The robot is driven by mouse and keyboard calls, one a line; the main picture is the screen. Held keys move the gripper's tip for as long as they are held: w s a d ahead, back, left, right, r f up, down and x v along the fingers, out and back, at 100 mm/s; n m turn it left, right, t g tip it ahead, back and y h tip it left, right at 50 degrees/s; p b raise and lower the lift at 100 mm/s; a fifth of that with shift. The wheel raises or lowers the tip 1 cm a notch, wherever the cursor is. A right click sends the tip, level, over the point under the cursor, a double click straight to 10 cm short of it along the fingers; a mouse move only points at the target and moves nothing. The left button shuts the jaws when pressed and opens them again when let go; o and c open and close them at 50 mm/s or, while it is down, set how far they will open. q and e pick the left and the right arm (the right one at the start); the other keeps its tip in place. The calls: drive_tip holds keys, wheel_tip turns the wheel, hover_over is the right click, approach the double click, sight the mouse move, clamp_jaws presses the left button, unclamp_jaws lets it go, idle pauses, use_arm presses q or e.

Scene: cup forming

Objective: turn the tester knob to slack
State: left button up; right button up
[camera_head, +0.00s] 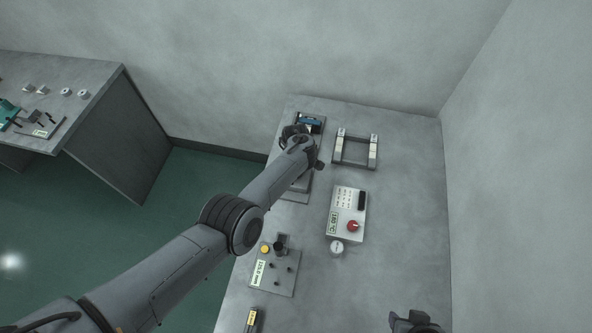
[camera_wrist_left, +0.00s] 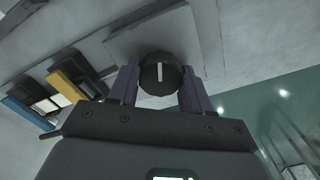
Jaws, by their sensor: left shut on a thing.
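The black tester knob (camera_wrist_left: 150,72) with a white pointer line shows in the left wrist view, in front of a light grey panel (camera_wrist_left: 125,35). My left gripper (camera_wrist_left: 159,88) has its two purple-grey fingers on either side of the knob, shut on it. The pointer line stands nearly upright in that view.
A grey frame with two bars (camera_head: 356,150) stands right of the tester. A control box with a red knob (camera_head: 349,212) and a small round gauge (camera_head: 337,247) lie nearer. A plate with a yellow button (camera_head: 275,272) is at front left. The table's right side is clear.

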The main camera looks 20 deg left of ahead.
use_arm(q)
drive_tip(key=shift+f+n+b, duration=0.1)
drive_tip(key=shift+n+b, duration=0.4)
drive_tip(key=shift+n, duration=1.4)
drive_tip(key=o, duration=1)
drive_tip(key=shift+a, duration=0.1)
drive_tip(key=shift+o, duration=0.2)
wheel_tip(320, 180, up, 9)
drive_tip(key=p, duration=0.4)
wheel_tip(320, 180, up, 2)
drive_tip(key=shift+p, duration=0.3)
